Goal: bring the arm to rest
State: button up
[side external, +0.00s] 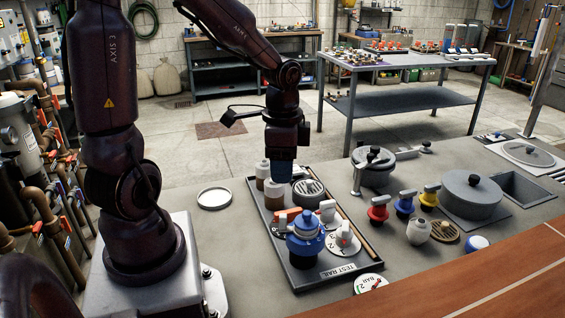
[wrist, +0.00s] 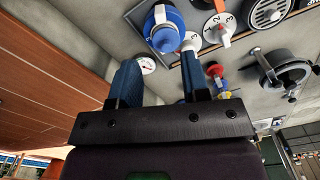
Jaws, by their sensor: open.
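My gripper (side external: 281,172) hangs down over the back part of the black tray labelled TEST RAIL (side external: 338,271). In the wrist view its two blue fingers (wrist: 158,75) stand apart with nothing between them. The side view shows the fingers edge-on, in front of or above the pale bottles, and I cannot tell the exact height. A blue valve (side external: 305,238) stands at the tray's front, and it also shows in the wrist view (wrist: 165,22). A white numbered dial (side external: 343,243) is beside it.
Two pale-capped bottles (side external: 274,188) and a round grate (side external: 309,190) are in the tray. Red (side external: 378,209), blue (side external: 404,205) and yellow (side external: 429,196) valves and a lidded grey pot (side external: 470,193) stand to the right.

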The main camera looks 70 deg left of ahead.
jog(key=shift+r, duration=0.2)
jog(key=s+d+r+n+t, duration=0.2)
jog(key=s+d+r, duration=0.1)
jog(key=r, duration=0.3)
jog(key=s+d+r+n+t, duration=0.2)
jog(key=s+d+r+t, duration=0.1)
jog(key=d+r, duration=0.1)
jog(key=shift+d+r+t, duration=0.3)
jog(key=shift+d+r, duration=0.05)
jog(key=shift+r, duration=0.55)
dwell(0.9)
